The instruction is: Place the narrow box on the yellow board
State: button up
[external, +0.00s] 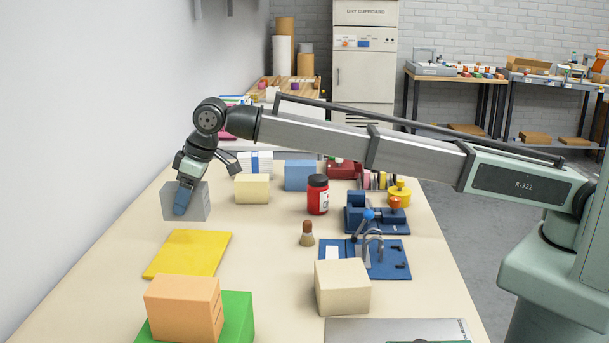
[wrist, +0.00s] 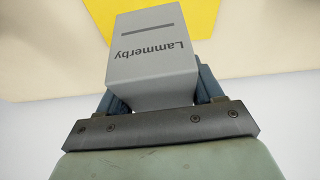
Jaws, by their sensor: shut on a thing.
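A narrow grey box (external: 200,205) is held in my gripper (external: 183,198), above the left side of the table and beyond the yellow board (external: 188,254). In the wrist view the grey box (wrist: 150,55) sits between the two fingers of my gripper (wrist: 156,92), and its face has dark lettering, "Lammerby", upside down. The yellow board (wrist: 180,12) shows past the box at the top of that view. The board lies flat and its visible top is bare. The box is apart from the board; its exact height is hard to tell.
An orange box (external: 182,307) on a green block (external: 238,318) stands just in front of the board. A cream box (external: 252,188) and a blue box (external: 300,176) stand behind. A small brush (external: 307,234) and another cream box (external: 342,287) are to the right.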

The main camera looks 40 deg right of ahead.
aim_at(203, 186)
jog(key=shift+w+a+r, duration=0.1)
jog(key=shift+w+a, duration=0.2)
jog(key=shift+w, duration=0.05)
jog(key=shift+d+f+m, duration=0.15)
jog(key=shift+f+m, duration=0.15)
jog(key=shift+f, duration=0.15)
notch_tip(203, 186, down, 9)
jog(key=shift+f, duration=0.15)
jog(key=o, duration=1.1)
jog(key=shift+o, duration=0.2)
jog(key=v, duration=1.2)
jog(key=shift+s, duration=0.1)
